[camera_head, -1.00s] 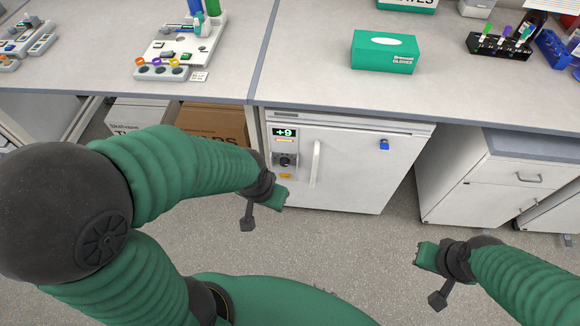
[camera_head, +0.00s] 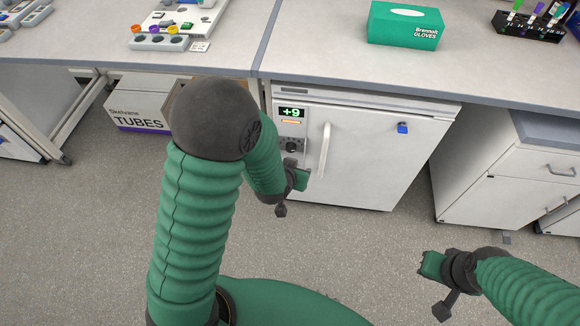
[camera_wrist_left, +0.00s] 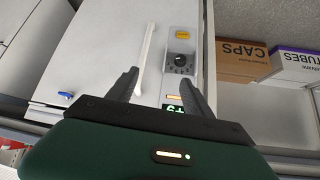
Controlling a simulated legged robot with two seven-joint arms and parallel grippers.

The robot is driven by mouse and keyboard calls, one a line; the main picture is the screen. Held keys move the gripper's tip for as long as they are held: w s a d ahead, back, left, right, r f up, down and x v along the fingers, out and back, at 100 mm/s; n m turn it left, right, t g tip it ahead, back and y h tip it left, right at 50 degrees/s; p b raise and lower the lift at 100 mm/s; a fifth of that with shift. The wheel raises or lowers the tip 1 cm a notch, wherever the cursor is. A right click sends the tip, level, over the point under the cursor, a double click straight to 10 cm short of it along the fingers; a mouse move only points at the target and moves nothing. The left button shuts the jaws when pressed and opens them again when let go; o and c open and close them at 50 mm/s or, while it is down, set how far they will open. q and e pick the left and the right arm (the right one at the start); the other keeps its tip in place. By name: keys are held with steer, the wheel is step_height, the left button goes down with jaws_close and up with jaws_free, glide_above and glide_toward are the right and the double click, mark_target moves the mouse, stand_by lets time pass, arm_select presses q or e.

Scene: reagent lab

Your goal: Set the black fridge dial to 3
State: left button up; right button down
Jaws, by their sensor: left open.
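The black fridge dial (camera_head: 291,145) sits on the control panel at the left of the white fridge door (camera_head: 365,150), below a green display (camera_head: 291,113) that reads +9. My left gripper (camera_head: 302,180) is in front of the panel, just below the dial in the head view. In the left wrist view the dial (camera_wrist_left: 181,62) shows beyond the open fingers of my left gripper (camera_wrist_left: 160,85), apart from them. Its setting is too small to read. My right gripper (camera_head: 428,265) is over the floor at the lower right, away from the fridge; its jaws are unclear.
A vertical white handle (camera_head: 324,150) stands out from the door right of the dial. A blue lock (camera_head: 403,128) is on the door. The counter edge (camera_head: 360,90) overhangs the fridge. A TUBES box (camera_head: 138,110) stands left under the bench. The floor in front is clear.

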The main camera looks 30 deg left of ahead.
arm_select(q)
steer(key=w+a+f+t+y+b, duration=0.1)
steer(key=w+a+f+t+b, duration=0.1)
steer(key=f+b, duration=0.35)
steer(key=w+a+f+t+y+b, duration=0.1)
steer(key=w+f+t+b, duration=0.1)
steer(key=f, duration=0.7)
steer(key=m+t+y+b, duration=0.1)
steer(key=t+y+b, duration=0.1)
steer(key=t+b, duration=0.4)
glide_toward(290, 151)
steer(key=shift+g, duration=0.7)
steer(key=b+x, duration=0.2)
steer(key=x, duration=0.1)
steer(key=b+x, duration=0.2)
steer(key=x, duration=0.1)
steer(key=r+b+x, duration=0.1)
steer(key=b+x, duration=0.1)
steer(key=x, duration=0.1)
steer(key=shift+d, duration=0.1)
steer(key=shift+w, duration=0.25)
arm_select(e)
steer(key=s+x, duration=0.2)
steer(key=x, duration=0.9)
steer(key=s+f+x, duration=0.1)
steer(key=s+x, duration=0.2)
steer(key=x, duration=0.9)
